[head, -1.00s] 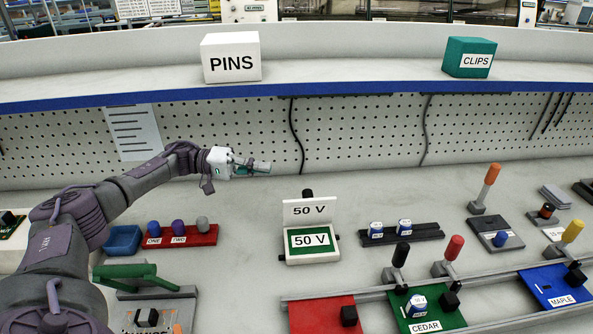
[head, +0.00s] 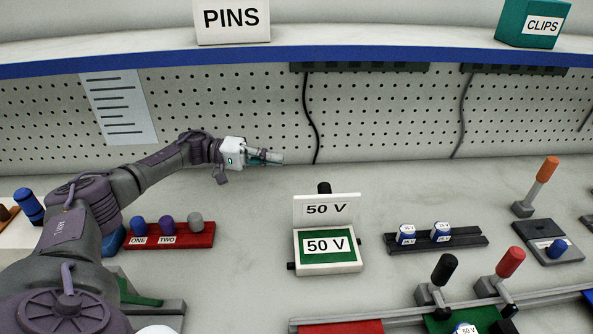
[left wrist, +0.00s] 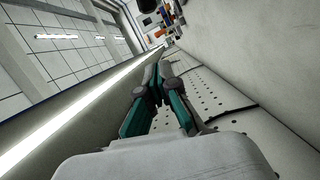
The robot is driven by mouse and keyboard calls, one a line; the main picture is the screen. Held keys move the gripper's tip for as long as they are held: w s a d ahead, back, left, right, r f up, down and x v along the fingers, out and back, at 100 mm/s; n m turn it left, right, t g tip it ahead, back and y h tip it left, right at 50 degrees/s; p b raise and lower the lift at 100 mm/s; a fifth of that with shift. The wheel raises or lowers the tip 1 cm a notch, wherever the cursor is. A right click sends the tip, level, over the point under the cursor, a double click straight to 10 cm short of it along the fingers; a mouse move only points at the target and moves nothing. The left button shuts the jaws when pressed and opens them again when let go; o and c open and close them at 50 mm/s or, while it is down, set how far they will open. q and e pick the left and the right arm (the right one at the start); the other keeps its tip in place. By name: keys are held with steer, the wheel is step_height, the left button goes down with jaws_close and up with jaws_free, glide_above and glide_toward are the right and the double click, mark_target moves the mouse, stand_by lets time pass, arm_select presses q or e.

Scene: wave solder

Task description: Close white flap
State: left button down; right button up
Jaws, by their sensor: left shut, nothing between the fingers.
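The white flap (head: 326,209), labelled "50 V", stands upright at the back of a small white-framed box. The box (head: 327,268) has a green inset, also labelled "50 V", and a black knob (head: 324,188) shows behind the flap. My left gripper (head: 280,159) is shut and empty, behind and to the left of the flap, in front of the pegboard and apart from the box. In the left wrist view its fingers (left wrist: 157,75) are together; the flap does not show there. My right gripper is not in view.
A red block (head: 180,236) with several pegs stands left of the box. A black rack (head: 436,240) with two blue-and-white parts stands to its right. Levers (head: 505,266) stand at the front right. The bench between gripper and box is clear.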

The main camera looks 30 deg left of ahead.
mark_target(324, 202)
arm_select(q)
steer(key=d+p, duration=0.2)
steer(key=d, duration=0.9)
steer(key=shift+w+f, duration=0.15)
steer(key=shift+f, duration=0.25)
steer(key=shift+d, duration=0.1)
steer(key=shift+p, duration=0.35)
